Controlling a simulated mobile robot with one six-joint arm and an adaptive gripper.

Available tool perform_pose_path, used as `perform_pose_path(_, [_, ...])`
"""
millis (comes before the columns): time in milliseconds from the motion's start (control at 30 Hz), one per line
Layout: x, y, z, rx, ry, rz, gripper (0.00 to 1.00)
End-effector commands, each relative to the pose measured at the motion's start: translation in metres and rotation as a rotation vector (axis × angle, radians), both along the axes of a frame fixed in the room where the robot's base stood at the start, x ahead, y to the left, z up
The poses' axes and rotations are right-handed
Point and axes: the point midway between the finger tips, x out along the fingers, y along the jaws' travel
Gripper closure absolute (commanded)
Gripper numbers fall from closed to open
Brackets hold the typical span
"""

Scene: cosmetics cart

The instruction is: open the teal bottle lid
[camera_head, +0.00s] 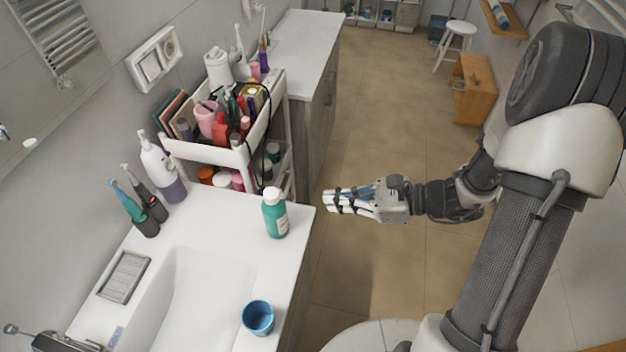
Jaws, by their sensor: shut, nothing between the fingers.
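The teal bottle (275,217) stands upright on the white washbasin counter, near its right edge. Its white lid (270,194) is on top and looks closed, though it is small in this view. My gripper (328,201) is to the right of the bottle, past the counter's edge and over the floor. It points left toward the bottle. Its fingers are together, with nothing between them, and there is a clear gap between the fingertips and the bottle.
A blue cup (258,318) stands on the counter's front right. A white cart (209,156) full of cosmetics stands behind the bottle. A white-and-purple pump bottle (160,167) and toothbrushes in a dark holder (146,226) stand at the left. The basin (205,295) is empty.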

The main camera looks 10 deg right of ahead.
Motion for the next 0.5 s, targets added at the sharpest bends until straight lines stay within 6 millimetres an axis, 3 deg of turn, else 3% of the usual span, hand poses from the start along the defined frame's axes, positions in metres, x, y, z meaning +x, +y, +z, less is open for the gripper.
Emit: perform_pose_path(500, [0.024,0.075,-0.029,-0.002,-0.001,0.008,1.00])
